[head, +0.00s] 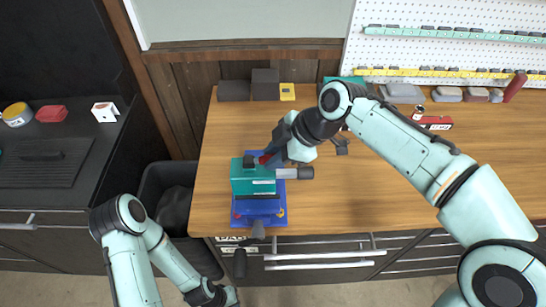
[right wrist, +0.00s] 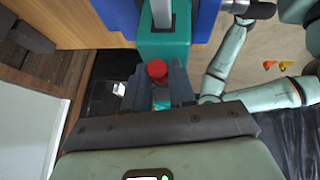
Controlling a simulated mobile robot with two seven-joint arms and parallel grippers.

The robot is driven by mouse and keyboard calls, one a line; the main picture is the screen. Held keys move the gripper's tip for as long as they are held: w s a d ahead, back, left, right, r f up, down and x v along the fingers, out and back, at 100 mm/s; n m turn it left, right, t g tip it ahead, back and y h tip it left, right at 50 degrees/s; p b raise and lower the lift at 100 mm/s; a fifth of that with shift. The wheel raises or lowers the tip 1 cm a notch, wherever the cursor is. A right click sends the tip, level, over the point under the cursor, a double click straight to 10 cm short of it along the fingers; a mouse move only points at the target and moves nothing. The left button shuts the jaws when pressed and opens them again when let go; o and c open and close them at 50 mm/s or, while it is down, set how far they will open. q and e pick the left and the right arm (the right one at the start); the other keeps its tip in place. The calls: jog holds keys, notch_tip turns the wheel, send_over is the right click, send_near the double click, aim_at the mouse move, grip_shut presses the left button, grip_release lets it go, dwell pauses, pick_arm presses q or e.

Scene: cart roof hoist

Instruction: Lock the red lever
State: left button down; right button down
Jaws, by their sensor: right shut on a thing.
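The red lever (head: 265,158) shows as a small red patch at the back of a teal and blue device (head: 252,185) in the head view. My right gripper (head: 272,156) reaches down onto it and hides most of it. In the right wrist view, the lever's round red knob (right wrist: 157,70) sits between the two dark fingers of my right gripper (right wrist: 156,88), which is shut on it.
The device stands at the left end of the wooden table (head: 350,195). A light rod with a dark end (head: 304,173) points right from it. Dark boxes (head: 265,84) and a yellow box (head: 287,92) stand at the back. The table's middle right is mostly clear.

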jog(key=shift+s+f+y, duration=0.15)
jog(key=shift+f+y, duration=0.15)
pick_arm(q)
jog(key=shift+s+f, duration=0.45)
jog(key=shift+f, duration=0.2)
pick_arm(e)
jog(key=c, duration=0.9)
grip_release()
jog(key=shift+r, duration=0.1)
jog(key=shift+d+r, duration=0.1)
pick_arm(q)
jog(key=shift+w+r+p, duration=0.45)
jog(key=shift+w+r, duration=0.25)
jog(key=shift+r, duration=0.1)
pick_arm(e)
jog(key=v, duration=1.3)
jog(key=shift+d, duration=0.1)
